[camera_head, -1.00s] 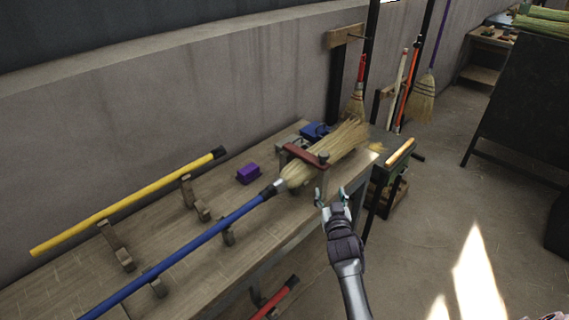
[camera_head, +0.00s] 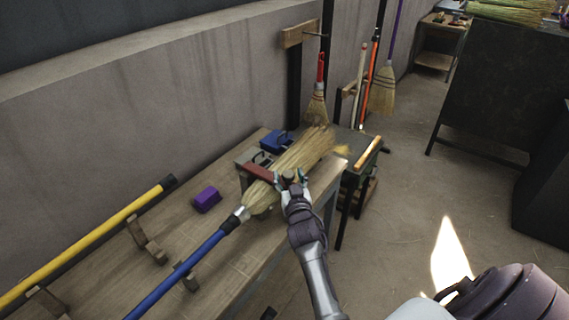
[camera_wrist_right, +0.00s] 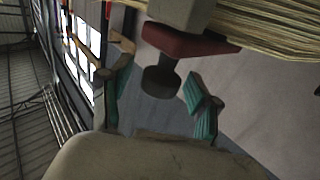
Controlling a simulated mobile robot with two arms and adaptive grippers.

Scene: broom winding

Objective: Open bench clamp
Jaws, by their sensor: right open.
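The bench clamp has a dull red bar (camera_head: 262,173) lying across the straw head of a blue-handled broom (camera_head: 290,160) on the bench. In the right wrist view the red bar (camera_wrist_right: 188,42) ends in a dark round knob (camera_wrist_right: 160,82). My right gripper (camera_head: 290,177) is at the near end of the bar. In the wrist view my right gripper (camera_wrist_right: 160,95) is open, with one teal-padded finger on each side of the knob and no clear contact. The fingers partly hide the knob in the head view. My left gripper is not in view.
The wooden bench (camera_head: 240,265) also carries a purple block (camera_head: 207,199), a blue object (camera_head: 276,141) and a yellow pole (camera_head: 90,238) on wooden rests. A small dark table (camera_head: 350,150) stands beyond the bench end.

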